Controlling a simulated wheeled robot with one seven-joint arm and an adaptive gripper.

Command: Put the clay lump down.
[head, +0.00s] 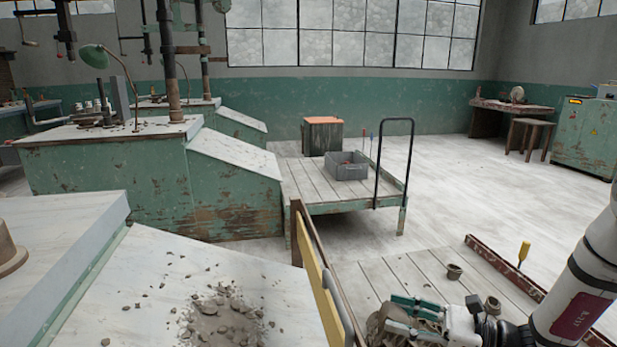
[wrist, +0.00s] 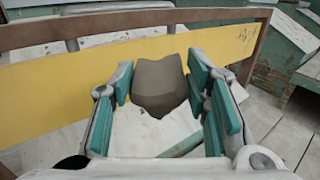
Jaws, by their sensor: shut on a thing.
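The clay lump (wrist: 158,84) is a grey-brown, smooth block with an uneven lower edge, seen in the wrist view. My gripper (wrist: 159,92) has its teal-padded fingers on either side of the lump and is shut on it. In the head view my gripper (head: 396,316) is at the lower right, pointing left, with the brownish lump (head: 376,322) at its fingertips, partly hidden by them. Pale planks lie below the lump; I cannot tell whether it touches them.
A yellow panel (wrist: 60,85) with a brown rail stands just beyond the lump. Clay trimmings (head: 222,318) litter the white bench at left. A cart with a grey crate (head: 346,172) stands behind.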

